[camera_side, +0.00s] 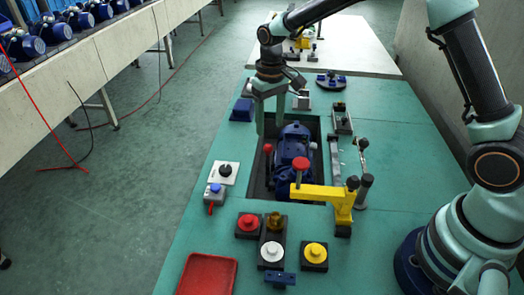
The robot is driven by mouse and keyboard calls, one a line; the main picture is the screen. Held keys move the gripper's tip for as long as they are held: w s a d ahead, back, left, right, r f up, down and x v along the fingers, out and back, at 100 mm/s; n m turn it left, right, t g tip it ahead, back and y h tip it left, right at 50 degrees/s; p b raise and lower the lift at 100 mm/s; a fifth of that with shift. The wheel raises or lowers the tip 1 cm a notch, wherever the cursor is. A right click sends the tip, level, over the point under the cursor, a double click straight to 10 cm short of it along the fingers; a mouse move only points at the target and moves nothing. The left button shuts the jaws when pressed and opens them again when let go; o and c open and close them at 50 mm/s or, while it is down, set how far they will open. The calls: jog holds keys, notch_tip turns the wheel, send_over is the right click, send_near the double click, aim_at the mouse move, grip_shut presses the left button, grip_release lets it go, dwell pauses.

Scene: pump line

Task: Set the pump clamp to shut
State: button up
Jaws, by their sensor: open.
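The pump (292,150) is blue and sits in a dark rectangular recess in the green bench top. The yellow clamp (322,194) stands at the near right corner of the recess, its arm reaching left across the near end. I cannot tell whether the pad touches the pump. My gripper (270,128) is open and empty, fingers pointing down, over the far left part of the recess, apart from the clamp.
Red (249,223), white (271,252) and yellow (314,253) buttons stand near a red tray (207,274). A switch plate (225,172) and blue-topped box (215,191) lie left. A grey post (364,190) stands right of the clamp.

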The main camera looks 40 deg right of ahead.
jog(key=shift+r, duration=2.05)
jog(key=s+d+r+t, duration=0.3)
jog(key=s+r, duration=0.6)
jog(key=r, duration=0.1)
jog(key=s+d+t, duration=0.2)
jog(key=s, duration=0.8)
jog(key=shift+r+t, duration=0.3)
jog(key=shift+d, duration=0.1)
